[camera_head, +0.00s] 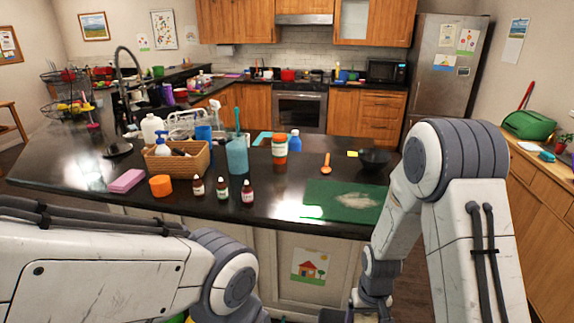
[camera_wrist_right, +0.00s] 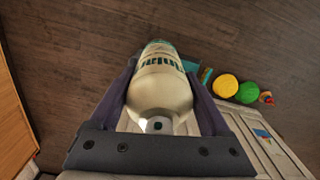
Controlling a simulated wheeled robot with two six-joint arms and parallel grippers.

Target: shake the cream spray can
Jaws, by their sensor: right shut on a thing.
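The cream spray can (camera_wrist_right: 162,92) is in the right wrist view, a pale rounded body with dark green lettering and a small dark spot on its near end. My right gripper (camera_wrist_right: 160,75) has its two dark fingers on either side of the can and is shut on it. The far end of the can is hard to make out. In the head view my right arm reaches down in front of the counter to the bottom edge, where the can cannot be clearly seen. My left arm crosses the lower left, but its gripper is out of view.
In the right wrist view, yellow (camera_wrist_right: 225,86) and green (camera_wrist_right: 247,92) round things are near the cabinet front.

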